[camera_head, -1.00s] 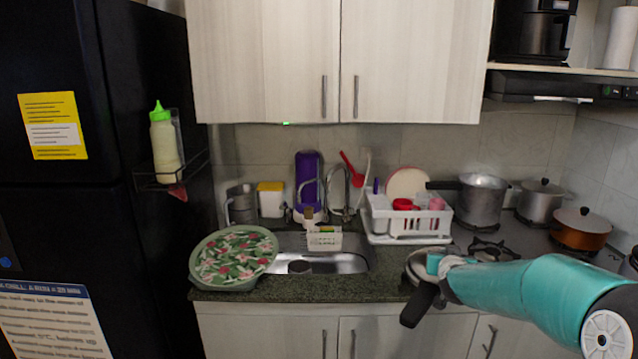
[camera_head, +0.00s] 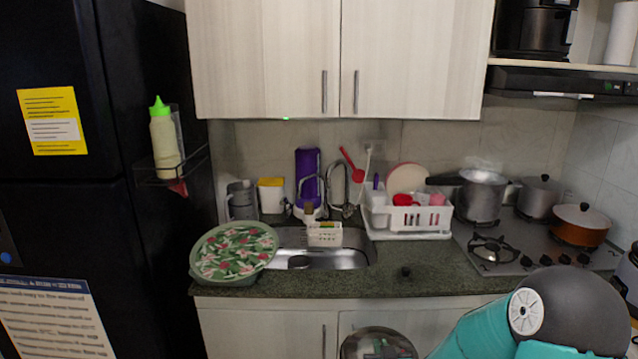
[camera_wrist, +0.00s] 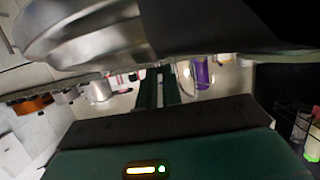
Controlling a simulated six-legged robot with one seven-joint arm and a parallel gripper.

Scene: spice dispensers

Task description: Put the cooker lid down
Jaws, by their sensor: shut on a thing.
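The cooker lid (camera_head: 360,343), silvery and round, shows at the bottom edge of the head view, low in front of the cabinet doors and only partly in frame. My gripper (camera_wrist: 158,78) is shut on it; the grip itself is hard to make out. In the wrist view the shiny lid (camera_wrist: 85,35) fills the upper left, with a broad black part, seemingly its handle (camera_wrist: 210,25), to its right. The silver cooker pot (camera_head: 482,200) with a black side handle stands at the back of the stove.
The dark counter (camera_head: 330,284) has bare room along its front. A green floral tray (camera_head: 235,252) lies left of the sink (camera_head: 340,260). A white dish rack (camera_head: 408,220) stands behind. The stove (camera_head: 540,240) holds a covered pot (camera_head: 538,198) and an orange pot (camera_head: 580,226).

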